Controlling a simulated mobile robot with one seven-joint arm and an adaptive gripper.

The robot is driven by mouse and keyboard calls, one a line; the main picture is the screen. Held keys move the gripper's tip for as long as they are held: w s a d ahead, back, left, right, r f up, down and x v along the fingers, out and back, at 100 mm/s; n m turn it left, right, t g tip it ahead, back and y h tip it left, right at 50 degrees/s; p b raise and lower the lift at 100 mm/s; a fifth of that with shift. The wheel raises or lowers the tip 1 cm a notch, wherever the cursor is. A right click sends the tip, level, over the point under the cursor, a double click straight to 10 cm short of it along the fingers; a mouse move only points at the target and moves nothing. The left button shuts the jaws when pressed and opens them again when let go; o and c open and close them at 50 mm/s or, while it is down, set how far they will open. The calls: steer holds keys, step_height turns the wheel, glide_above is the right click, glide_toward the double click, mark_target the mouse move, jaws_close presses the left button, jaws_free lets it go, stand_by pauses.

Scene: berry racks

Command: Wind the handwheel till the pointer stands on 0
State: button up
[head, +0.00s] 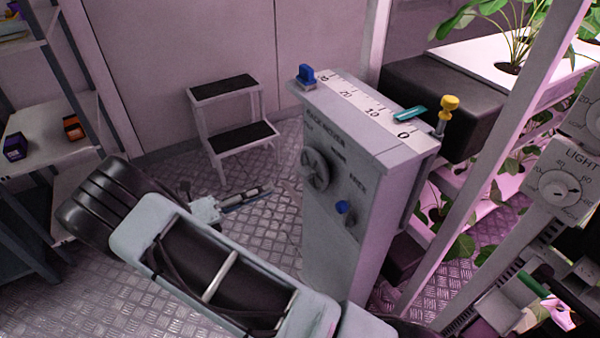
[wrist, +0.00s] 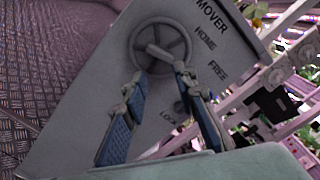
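The handwheel (head: 315,170) is a grey spoked wheel on the front of a grey cabinet (head: 345,250). In the wrist view the handwheel (wrist: 161,50) has a pale handle (wrist: 158,53) sticking out. The scale (head: 375,108) on top is white with numbers down to 0 at its near end. A teal pointer (head: 410,113) lies at its far edge, between 10 and 0; its exact reading is unclear. My gripper (head: 268,190) is left of the cabinet. In the wrist view its blue-padded fingers (wrist: 161,80) are apart, tips just below the wheel, with nothing visibly held.
A blue block (head: 306,74) and a yellow-topped pin (head: 447,108) stand by the scale's ends. A step stool (head: 235,137) stands behind. A rack post (head: 480,165) rises close on the right.

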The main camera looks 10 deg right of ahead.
mark_target(301, 174)
steer(key=w+d+n, duration=0.1)
steer(key=d+n, duration=0.2)
steer(key=w+d+n, duration=0.1)
steer(key=d+n, duration=0.2)
steer(key=d, duration=0.1)
steer(key=w+d+n, duration=0.1)
steer(key=d+n, duration=0.2)
steer(key=shift+w+d+r+b, duration=0.1)
steer(key=shift+w+d+b, duration=0.1)
steer(key=shift+w+b, duration=0.1)
steer(key=shift+c, duration=0.4)
jaws_close()
